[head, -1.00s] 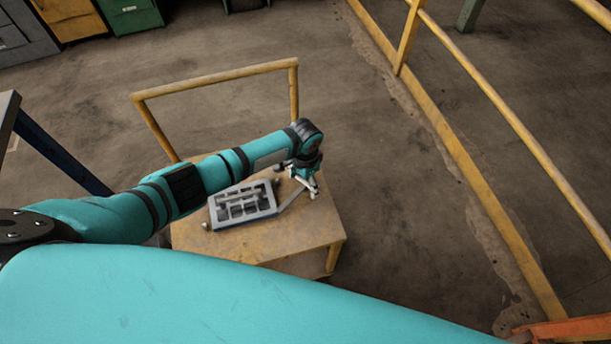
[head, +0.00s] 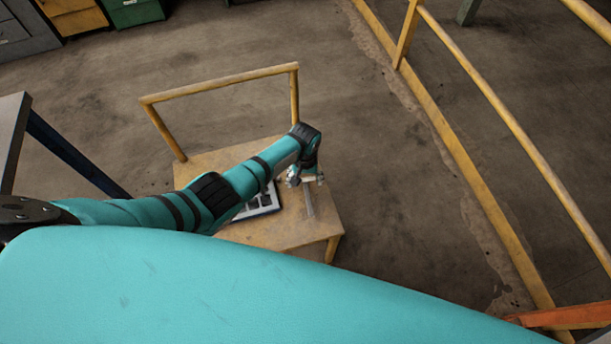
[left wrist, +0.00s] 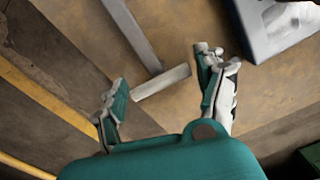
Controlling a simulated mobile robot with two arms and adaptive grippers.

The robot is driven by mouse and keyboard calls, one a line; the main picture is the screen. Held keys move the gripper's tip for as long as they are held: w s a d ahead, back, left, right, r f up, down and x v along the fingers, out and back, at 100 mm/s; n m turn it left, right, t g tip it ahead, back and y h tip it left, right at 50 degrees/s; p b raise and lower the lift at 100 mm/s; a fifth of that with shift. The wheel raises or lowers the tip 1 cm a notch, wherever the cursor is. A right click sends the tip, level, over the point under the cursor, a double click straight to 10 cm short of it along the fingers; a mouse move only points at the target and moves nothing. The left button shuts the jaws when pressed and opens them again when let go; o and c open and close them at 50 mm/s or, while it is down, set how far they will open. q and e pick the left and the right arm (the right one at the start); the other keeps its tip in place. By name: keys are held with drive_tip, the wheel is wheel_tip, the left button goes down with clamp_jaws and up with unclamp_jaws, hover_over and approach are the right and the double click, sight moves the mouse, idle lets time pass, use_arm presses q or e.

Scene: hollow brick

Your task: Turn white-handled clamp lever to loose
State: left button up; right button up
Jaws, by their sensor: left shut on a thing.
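The clamp lever has a grey bar (head: 310,203) and a pale crosswise handle, near the right side of the small yellow-legged table. In the left wrist view the pale handle (left wrist: 160,83) lies between my finger pads, and the grey bar (left wrist: 130,33) runs up from it out of the picture. My left gripper (head: 306,181) is shut on the handle, and it also shows in the left wrist view (left wrist: 162,85). The bar's far end is not shown in the wrist view. My right gripper is not in view.
A grey tray (head: 263,207) with dark pockets lies on the table (head: 285,236), partly hidden by my left arm. Its edge also shows in the wrist view (left wrist: 252,38). A yellow rail (head: 220,84) rises at the table's back. A yellow railing (head: 510,115) stands right, beyond open floor.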

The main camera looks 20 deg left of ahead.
sight(304, 179)
use_arm(q)
drive_tip(key=shift+a+n, duration=0.35)
drive_tip(key=shift+n, duration=0.45)
drive_tip(key=shift+s, duration=0.1)
drive_tip(key=o, duration=0.9)
drive_tip(key=shift+d, duration=0.2)
drive_tip(key=shift+r, duration=0.65)
wheel_tip(304, 179, up, 11)
drive_tip(key=shift+f, duration=0.15)
